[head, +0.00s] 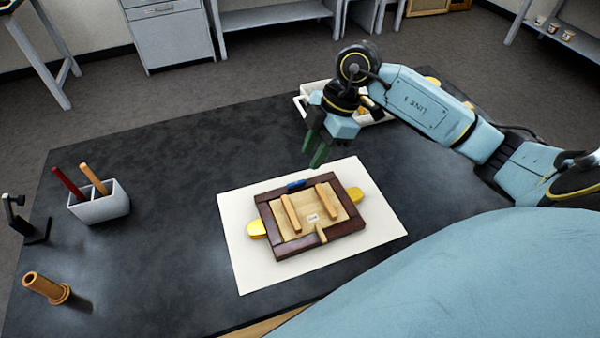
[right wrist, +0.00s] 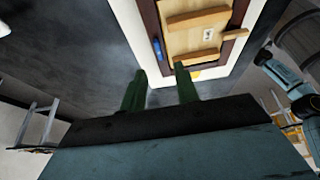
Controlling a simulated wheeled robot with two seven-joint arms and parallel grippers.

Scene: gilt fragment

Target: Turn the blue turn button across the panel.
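The blue turn button (head: 296,185) sits on the far rail of a dark brown frame (head: 283,244), lying along the rail; it also shows in the right wrist view (right wrist: 157,48). The pale wooden panel (head: 312,209) lies inside the frame with two raised bars and a small label. A tan wooden turn button (head: 321,234) on the near rail points across onto the panel. My right gripper (head: 312,172) is above the far side of the frame, close to the blue button, with its green fingers apart and nothing between them (right wrist: 160,70). My left gripper is not in view.
The frame rests on a white sheet (head: 240,270), with yellow pieces (head: 257,229) showing at its sides. A white tray (head: 301,103) stands behind my right gripper. A grey holder with sticks (head: 100,203) and an orange-brown cylinder (head: 46,288) stand left. Dark tabletop between is clear.

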